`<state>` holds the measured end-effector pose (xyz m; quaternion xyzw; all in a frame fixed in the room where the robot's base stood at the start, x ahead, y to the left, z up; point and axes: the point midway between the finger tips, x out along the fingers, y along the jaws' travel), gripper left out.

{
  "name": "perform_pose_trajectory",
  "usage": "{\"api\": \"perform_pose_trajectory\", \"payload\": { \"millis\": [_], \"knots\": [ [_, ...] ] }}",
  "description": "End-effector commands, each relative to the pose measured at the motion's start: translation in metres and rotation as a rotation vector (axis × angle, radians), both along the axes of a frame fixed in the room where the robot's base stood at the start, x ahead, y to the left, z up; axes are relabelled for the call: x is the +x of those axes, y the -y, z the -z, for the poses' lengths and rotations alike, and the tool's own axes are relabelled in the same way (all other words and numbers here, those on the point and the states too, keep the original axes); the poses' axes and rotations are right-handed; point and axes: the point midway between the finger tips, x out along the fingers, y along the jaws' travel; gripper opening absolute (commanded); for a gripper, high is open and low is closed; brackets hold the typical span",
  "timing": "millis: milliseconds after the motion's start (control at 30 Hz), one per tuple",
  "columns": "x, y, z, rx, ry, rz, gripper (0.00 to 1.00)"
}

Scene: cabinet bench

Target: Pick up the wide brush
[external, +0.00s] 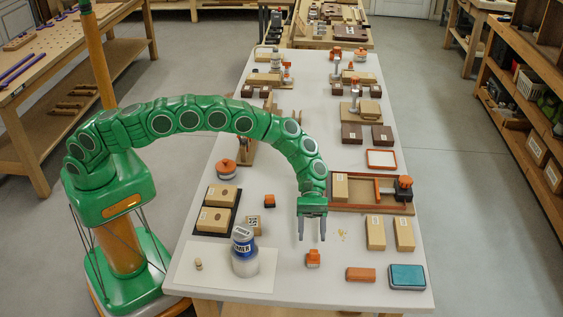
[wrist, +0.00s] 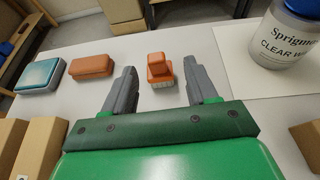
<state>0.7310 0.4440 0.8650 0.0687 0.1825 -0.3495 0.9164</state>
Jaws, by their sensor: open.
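A small orange block-shaped piece with a raised grip and a pale lower edge, which looks like the wide brush (external: 313,258), stands on the white bench top near its front edge. It also shows in the wrist view (wrist: 160,70), between and slightly beyond my fingertips. My gripper (external: 312,239) is open and empty, pointing down just behind this piece. In the wrist view my gripper (wrist: 160,88) has its two grey fingers spread apart on either side of the piece. I cannot clearly make out bristles.
A labelled jar (external: 244,252) stands on a white sheet to the left. An orange block (external: 360,274) and a teal-topped box (external: 407,277) lie to the right. Cardboard boxes (external: 375,232) stand behind them. The bench top directly around the orange piece is clear.

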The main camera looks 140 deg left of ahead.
Motion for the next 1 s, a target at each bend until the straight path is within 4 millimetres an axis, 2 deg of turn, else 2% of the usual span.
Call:
{"api": "perform_pose_trajectory", "payload": {
  "millis": [267,600,867,1000],
  "knots": [
    [0.014,0.01,0.008,0.002,-0.001,0.0,0.57],
    [0.044,0.032,0.026,0.001,0.0,0.004,0.57],
    [0.047,0.033,0.027,0.001,0.001,0.002,0.57],
    [0.047,0.033,0.027,0.001,0.001,0.002,0.38]
  ]
}}
